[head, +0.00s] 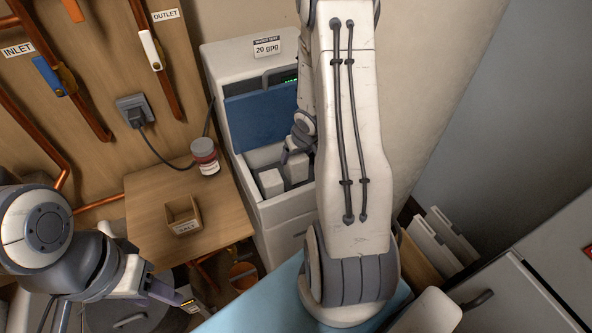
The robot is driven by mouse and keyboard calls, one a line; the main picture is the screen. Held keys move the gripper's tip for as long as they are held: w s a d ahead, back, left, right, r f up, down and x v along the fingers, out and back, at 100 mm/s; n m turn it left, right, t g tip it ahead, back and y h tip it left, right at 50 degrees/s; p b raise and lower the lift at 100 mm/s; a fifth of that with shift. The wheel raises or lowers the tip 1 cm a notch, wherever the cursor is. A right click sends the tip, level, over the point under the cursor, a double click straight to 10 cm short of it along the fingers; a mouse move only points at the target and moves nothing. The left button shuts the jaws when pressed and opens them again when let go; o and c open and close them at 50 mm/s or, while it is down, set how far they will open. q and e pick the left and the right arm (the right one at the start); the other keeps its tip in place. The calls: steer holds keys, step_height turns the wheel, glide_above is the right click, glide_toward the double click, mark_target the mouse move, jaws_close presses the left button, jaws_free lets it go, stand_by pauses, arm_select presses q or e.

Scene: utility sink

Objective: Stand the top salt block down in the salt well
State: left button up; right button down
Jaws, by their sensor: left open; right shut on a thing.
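The white softener cabinet stands at the back centre with its blue lid (262,117) raised. Its open salt well (300,204) has a pale rim. A white salt block (270,182) stands in the well at the left. Another white block (297,169) is beside it, under my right gripper (287,157). My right gripper is shut on this second block at the well opening. My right arm hides the right part of the well, and I cannot tell whether the held block touches the bottom. My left gripper (188,304) is open and empty at the lower left, away from the well.
A wooden shelf (150,225) left of the cabinet holds a small open box (183,215) and a red-and-white jar (205,156). White panels (435,240) stand at right. Copper pipes run along the left wall.

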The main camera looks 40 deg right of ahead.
steer(key=shift+f+b, duration=1.15)
steer(key=shift+f, duration=0.7)
